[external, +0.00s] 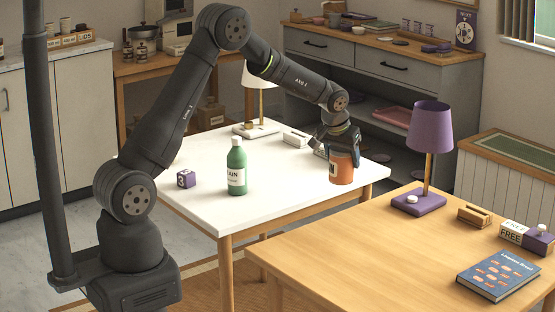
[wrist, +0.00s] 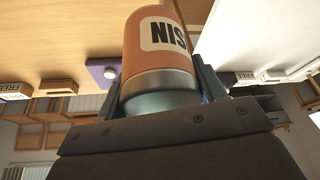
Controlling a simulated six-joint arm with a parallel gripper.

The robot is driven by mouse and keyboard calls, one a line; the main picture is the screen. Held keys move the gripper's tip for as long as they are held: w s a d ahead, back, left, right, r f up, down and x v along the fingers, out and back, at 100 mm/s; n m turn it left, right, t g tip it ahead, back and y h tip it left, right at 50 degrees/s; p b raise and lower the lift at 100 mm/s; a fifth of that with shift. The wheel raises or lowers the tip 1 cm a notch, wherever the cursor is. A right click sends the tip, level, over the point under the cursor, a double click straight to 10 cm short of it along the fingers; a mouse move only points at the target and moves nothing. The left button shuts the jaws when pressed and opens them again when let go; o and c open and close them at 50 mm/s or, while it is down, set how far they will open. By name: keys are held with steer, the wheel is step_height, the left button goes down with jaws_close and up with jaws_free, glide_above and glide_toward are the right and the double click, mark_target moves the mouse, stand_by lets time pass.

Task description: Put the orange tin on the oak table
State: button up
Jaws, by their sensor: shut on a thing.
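The orange tin (external: 342,168) has a white label with dark letters and a metal end. My gripper (external: 340,148) is shut on it from above and holds it upright, over or on the front right edge of the white table (external: 290,190). I cannot tell whether its bottom touches that table. In the wrist view the tin (wrist: 130,60) fills the middle, between the two fingers of my gripper (wrist: 158,75). The oak table (external: 370,250) stands at the front right, lower in the picture than the tin.
On the oak table are a purple lamp (external: 428,130), a wooden holder (external: 474,215), a FREE box (external: 514,233) and a blue book (external: 498,274). Its front left and middle are bare. A green bottle (external: 237,168) and a purple cube (external: 186,179) stand on the white table.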

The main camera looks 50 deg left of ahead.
steer(key=s+d+m+h, duration=0.15)
steer(key=s+d, duration=0.35)
steer(key=d, duration=0.7)
steer(key=s+d+m, duration=0.3)
steer(key=s+d, duration=0.3)
steer(key=d, duration=0.7)
steer(key=s+d+m+h, duration=0.2)
steer(key=s+d+m, duration=0.2)
steer(key=s+d, duration=1.45)
glide_above(380, 294)
step_height(380, 294, down, 7)
steer(key=shift+f+m, duration=0.25)
steer(key=shift+f, duration=1.7)
